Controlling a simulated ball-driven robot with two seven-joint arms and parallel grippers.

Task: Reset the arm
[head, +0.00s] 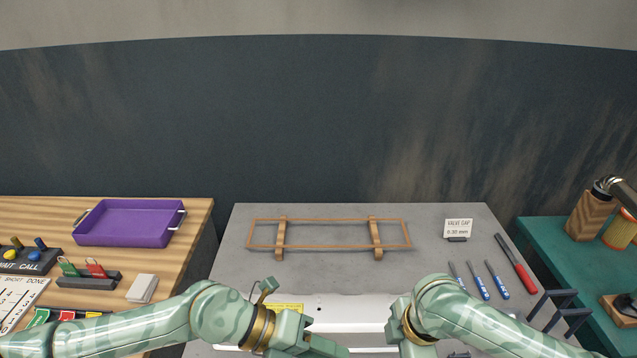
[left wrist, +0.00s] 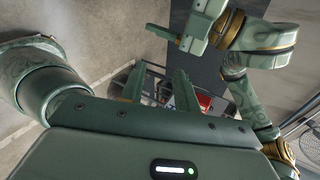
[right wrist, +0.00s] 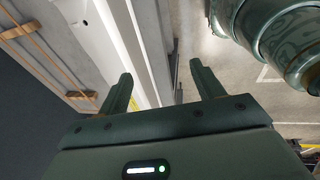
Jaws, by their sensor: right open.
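My left arm (head: 150,325) comes in from the left in the head view, low in front of the grey bench. My left gripper shows in the left wrist view (left wrist: 160,88), with its two fingers apart and nothing held between them. My right arm (head: 460,308) bends in from the lower right, and its hand is cut off by the bottom edge of the head view. My right gripper shows in the right wrist view (right wrist: 163,85), open and empty. Both hands are near the front of the bench, close to a long pale metal part (head: 345,310).
The grey bench (head: 330,215) carries a wooden rack (head: 282,235), a "VALVE GAP" card (head: 458,228), blue-handled tools (head: 480,283) and a red-handled tool (head: 522,275). A purple tray (head: 125,225) stands on the left wooden table (head: 195,215). A green table (head: 545,235) is at right.

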